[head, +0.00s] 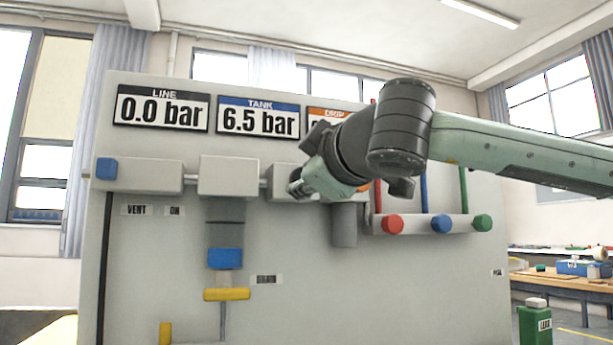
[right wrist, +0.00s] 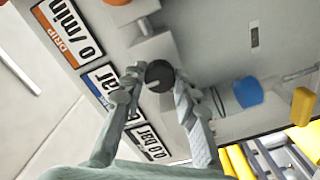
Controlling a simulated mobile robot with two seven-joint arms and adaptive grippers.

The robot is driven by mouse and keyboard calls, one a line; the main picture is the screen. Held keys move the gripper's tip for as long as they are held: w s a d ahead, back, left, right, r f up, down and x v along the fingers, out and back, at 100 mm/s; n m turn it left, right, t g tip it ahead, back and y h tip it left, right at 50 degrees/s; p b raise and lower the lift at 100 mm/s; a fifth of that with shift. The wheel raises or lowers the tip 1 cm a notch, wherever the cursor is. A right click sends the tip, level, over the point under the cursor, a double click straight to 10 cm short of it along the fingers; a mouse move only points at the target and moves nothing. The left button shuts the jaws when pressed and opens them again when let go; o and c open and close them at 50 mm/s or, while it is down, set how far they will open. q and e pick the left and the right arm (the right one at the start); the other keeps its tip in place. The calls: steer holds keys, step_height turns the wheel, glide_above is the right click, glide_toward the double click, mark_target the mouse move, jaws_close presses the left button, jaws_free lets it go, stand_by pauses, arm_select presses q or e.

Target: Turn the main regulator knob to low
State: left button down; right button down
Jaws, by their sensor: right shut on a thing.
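The main regulator knob (right wrist: 160,75) appears as a dark round knob between my right fingers in the right wrist view. My right gripper (right wrist: 158,79) has one finger on each side of it and is shut on it. In the head view my right gripper (head: 302,186) is at the front of the grey panel, by the upper row of grey blocks. There it hides the knob, so I cannot tell its setting. The LINE display (head: 160,108) reads 0.0 bar and the TANK display (head: 258,118) reads 6.5 bar. My left gripper is not in view.
The grey panel (head: 150,290) carries a blue block (head: 225,258) and a yellow handle (head: 227,294) below the blocks. Red (head: 392,224), blue (head: 441,223) and green (head: 482,222) knobs sit right of my gripper. My right arm partly covers the DRIP display (head: 325,114).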

steer(key=shift+f, duration=0.15)
steer(key=c, duration=1.2)
jaws_free()
steer(key=shift+o, duration=0.2)
steer(key=shift+s, duration=0.1)
steer(key=v, duration=1.2)
